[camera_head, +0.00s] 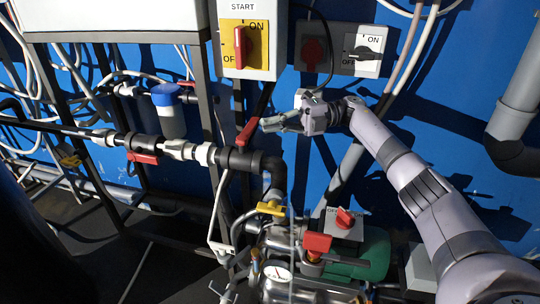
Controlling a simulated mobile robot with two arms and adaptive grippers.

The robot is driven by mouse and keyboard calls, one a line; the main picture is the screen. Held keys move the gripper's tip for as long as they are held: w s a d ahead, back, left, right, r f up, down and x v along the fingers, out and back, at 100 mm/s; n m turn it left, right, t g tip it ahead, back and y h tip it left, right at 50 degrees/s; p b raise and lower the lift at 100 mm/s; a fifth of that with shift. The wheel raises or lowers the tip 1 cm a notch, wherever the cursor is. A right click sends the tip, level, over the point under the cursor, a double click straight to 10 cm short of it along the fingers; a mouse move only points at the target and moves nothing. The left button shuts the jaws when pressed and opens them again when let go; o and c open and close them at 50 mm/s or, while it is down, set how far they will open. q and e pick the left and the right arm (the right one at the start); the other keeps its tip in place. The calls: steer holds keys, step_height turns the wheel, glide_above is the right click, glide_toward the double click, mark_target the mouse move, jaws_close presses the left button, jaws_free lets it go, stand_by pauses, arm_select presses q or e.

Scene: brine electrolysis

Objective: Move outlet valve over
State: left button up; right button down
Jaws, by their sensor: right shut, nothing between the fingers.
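My right gripper (275,123) reaches in from the right and is shut and empty, its fingers pointing left. Its tips are close to a red valve lever (247,131), which stands tilted above the black pipe; I cannot tell whether they touch. Other valve handles show: a red one (143,157) under the pipe to the left, a yellow one (270,208) below the black elbow, and a red one (317,242) above the pump. No label shows which is the outlet valve. My left gripper is not in view.
A START switch box (236,61) with a red and yellow rotary switch and a grey ON/OFF switch (367,53) are on the blue wall. A pump with a green motor (366,262) and a gauge (277,273) stand below. Pipes and frame posts crowd the left.

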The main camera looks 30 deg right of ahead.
steer(key=shift+d, duration=0.2)
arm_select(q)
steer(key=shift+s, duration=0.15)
arm_select(e)
steer(key=s+d, duration=0.1)
steer(key=d, duration=0.6)
steer(key=shift+s, duration=0.15)
